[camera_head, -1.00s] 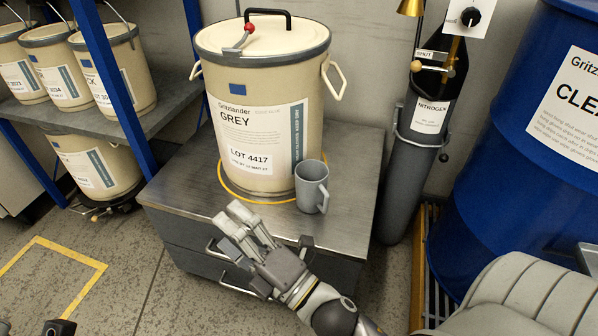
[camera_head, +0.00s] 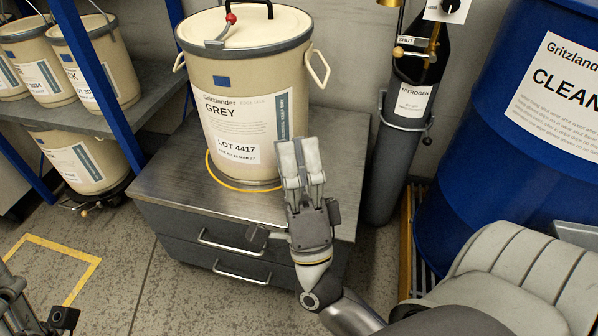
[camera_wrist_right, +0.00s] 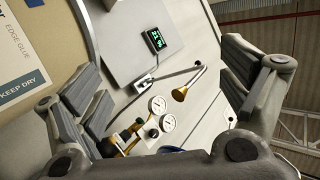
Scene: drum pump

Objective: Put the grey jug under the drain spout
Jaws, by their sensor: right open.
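My right gripper (camera_head: 299,155) is in front of the cream drum marked GREY (camera_head: 228,120), its fingers pointing up the picture. In the right wrist view my right gripper (camera_wrist_right: 170,95) has its fingers wide apart with nothing between them. The grey jug is not visible now; the hand covers the part of the cabinet top at the drum's right foot, where the jug stood earlier. I cannot tell whether the fingers touch it. No drain spout can be made out. Part of my left gripper (camera_head: 15,298) shows at the lower left edge, its fingers unclear.
The drum stands on a metal-topped cabinet (camera_head: 157,184) inside a yellow ring. A nitrogen cylinder (camera_head: 388,175) and a big blue drum (camera_head: 470,190) stand to the right. Shelved pails (camera_head: 95,65) are at left. The wrist view shows gauges (camera_wrist_right: 157,104) and a brass cone (camera_wrist_right: 181,94).

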